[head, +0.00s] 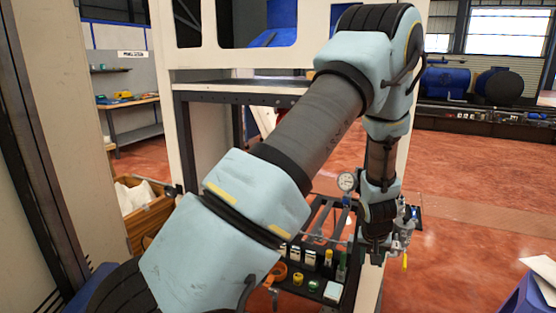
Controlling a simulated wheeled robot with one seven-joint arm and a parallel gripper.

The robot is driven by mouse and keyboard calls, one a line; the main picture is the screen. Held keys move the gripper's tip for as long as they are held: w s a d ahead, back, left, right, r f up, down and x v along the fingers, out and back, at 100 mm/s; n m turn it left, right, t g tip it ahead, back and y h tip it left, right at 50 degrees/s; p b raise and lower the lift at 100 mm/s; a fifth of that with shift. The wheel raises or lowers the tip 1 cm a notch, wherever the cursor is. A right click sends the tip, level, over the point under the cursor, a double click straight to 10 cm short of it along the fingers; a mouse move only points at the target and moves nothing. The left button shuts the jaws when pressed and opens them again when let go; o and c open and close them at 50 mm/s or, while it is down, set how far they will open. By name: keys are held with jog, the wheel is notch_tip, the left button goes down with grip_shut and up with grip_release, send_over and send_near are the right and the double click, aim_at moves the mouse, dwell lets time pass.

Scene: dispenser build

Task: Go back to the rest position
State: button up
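My arm reaches from the lower left up and over, and its wrist points down at right of centre. My gripper (376,256) is at its end, small and dark, in front of the white frame post. Its fingers are too small and dark to tell whether they are open or shut. A metal fitting with a yellow handle (404,262) shows just right of the gripper; I cannot tell whether they touch. A round pressure gauge (347,182) is left of the wrist.
A dark cart (325,215) carries bottles and yellow and green rolls (313,286) on its lower shelf. The white dispenser frame (193,130) stands behind my arm. The red floor at right is open.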

jog(key=a+r+n, duration=0.1)
jog(key=a+r, duration=0.7)
jog(key=a, duration=0.1)
jog(key=s+a+r, duration=0.3)
jog(key=a, duration=0.5)
jog(key=s+a+r+n+g+y, duration=0.1)
jog(key=s+a+r, duration=0.3)
jog(key=a, duration=0.4)
jog(key=s+a+r+n, duration=0.1)
jog(key=s+a+r, duration=0.2)
jog(key=a, duration=0.5)
jog(key=shift+s+r+g+y, duration=0.2)
jog(key=shift+s+g+y, duration=0.2)
